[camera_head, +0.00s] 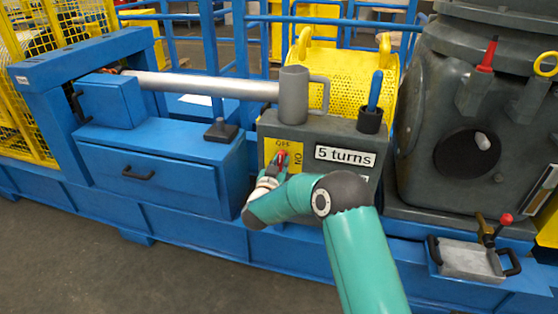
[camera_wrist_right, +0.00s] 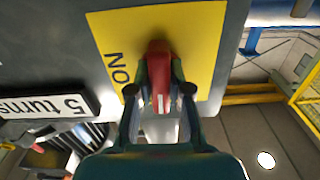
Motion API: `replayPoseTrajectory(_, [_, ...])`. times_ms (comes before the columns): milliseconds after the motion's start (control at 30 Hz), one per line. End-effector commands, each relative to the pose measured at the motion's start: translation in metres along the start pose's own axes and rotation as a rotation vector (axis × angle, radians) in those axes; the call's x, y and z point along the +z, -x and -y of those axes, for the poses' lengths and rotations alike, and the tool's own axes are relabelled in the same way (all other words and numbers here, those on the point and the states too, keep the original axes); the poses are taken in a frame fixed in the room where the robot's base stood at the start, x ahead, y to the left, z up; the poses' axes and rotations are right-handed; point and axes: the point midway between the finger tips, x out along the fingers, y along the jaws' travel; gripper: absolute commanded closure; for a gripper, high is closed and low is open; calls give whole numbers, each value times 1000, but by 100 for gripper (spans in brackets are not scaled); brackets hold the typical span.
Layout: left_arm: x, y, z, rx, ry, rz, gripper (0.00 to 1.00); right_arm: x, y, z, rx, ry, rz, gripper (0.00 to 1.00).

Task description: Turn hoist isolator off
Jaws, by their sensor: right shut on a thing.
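The hoist isolator is a red handle (camera_head: 281,156) on a yellow plate (camera_head: 297,148) on the front of a grey box. The plate reads OFF at the top and ON at the right. In the right wrist view, which is upside down, the red handle (camera_wrist_right: 160,70) runs up and down with a white mark at its lower end, and ON stands to its left. OFF is hidden there. My right gripper (camera_head: 277,166) is shut on the red handle, with one finger on each side of it (camera_wrist_right: 160,96). My left gripper is not in view.
A "5 turns" label (camera_head: 345,156) is right of the plate. On the grey box stand a grey mug-like part (camera_head: 294,95) and a black holder (camera_head: 370,120) with a blue-handled tool (camera_head: 375,90). A metal tray (camera_head: 470,262) is at lower right. The floor at lower left is clear.

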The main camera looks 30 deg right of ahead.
Motion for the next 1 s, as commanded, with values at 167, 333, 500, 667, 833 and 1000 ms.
replayPoseTrajectory(167, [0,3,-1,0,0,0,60,1,-1,-2,5,47,3,100])
replayPoseTrajectory(333, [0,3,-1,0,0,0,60,2,-1,-2,5,61,4,100])
replayPoseTrajectory(500, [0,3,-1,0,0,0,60,2,-1,-2,5,62,4,100])
replayPoseTrajectory(667, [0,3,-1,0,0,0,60,2,-1,-2,5,62,4,79])
replayPoseTrajectory(833, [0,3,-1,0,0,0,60,2,0,-2,3,61,3,56])
replayPoseTrajectory(1000, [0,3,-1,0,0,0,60,1,0,-1,2,60,2,56])
